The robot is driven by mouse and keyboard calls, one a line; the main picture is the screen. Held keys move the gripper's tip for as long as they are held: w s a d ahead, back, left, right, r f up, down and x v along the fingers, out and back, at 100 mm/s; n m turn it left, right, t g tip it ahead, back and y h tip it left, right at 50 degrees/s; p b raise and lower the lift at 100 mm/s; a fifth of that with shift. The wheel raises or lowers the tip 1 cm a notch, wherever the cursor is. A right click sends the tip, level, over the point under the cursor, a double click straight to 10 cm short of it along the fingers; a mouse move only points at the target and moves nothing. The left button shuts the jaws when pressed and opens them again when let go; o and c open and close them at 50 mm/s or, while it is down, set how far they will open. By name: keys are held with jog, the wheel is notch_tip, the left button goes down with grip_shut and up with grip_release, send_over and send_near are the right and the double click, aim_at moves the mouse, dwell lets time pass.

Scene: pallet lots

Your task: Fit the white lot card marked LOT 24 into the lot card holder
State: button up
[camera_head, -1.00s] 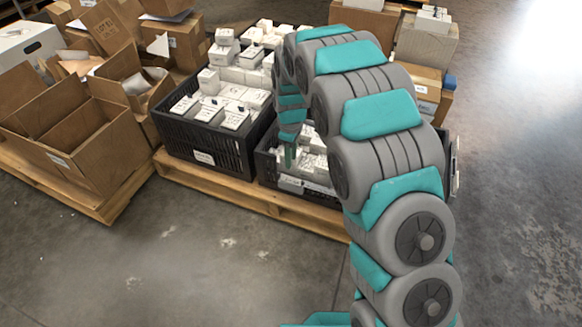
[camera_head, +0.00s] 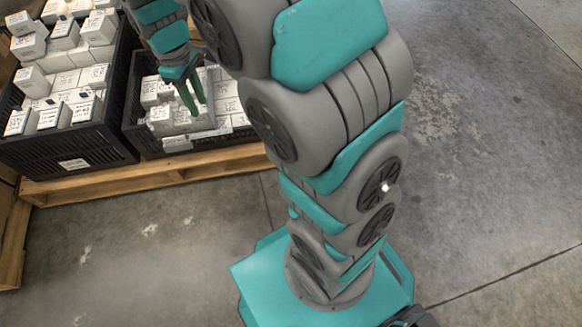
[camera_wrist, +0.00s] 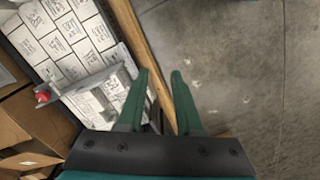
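My gripper (camera_head: 193,97) hangs over the front of the right black crate (camera_head: 150,138). In the wrist view its two green fingers (camera_wrist: 160,80) are apart, with nothing between them but the pallet edge and floor beyond. A white label (camera_head: 177,144) shows on the right crate's front, and another white label (camera_head: 74,164) on the left crate's front. The writing is too small to read, so I cannot tell which piece is the LOT 24 card or the lot card holder.
The left black crate (camera_head: 60,150) and the right one hold many white boxes and stand on a wooden pallet (camera_head: 110,184). A small red thing (camera_wrist: 42,97) and brown cardboard (camera_wrist: 35,125) show at left in the wrist view. The concrete floor (camera_head: 480,180) is clear at right.

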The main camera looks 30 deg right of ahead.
jog(key=s+d+r+m, duration=0.1)
jog(key=s+d+m, duration=0.1)
jog(key=s, duration=0.7)
jog(key=s+d+r+m, duration=0.1)
jog(key=s+d+m, duration=0.2)
jog(key=s, duration=0.6)
jog(key=s+d+r+m+g, duration=0.1)
jog(key=s+d+r+m, duration=0.1)
jog(key=s, duration=0.8)
jog(key=shift+d+m, duration=0.35)
jog(key=shift+m, duration=0.45)
jog(key=shift+r, duration=0.15)
notch_tip(320, 180, up, 7)
jog(key=p, duration=0.7)
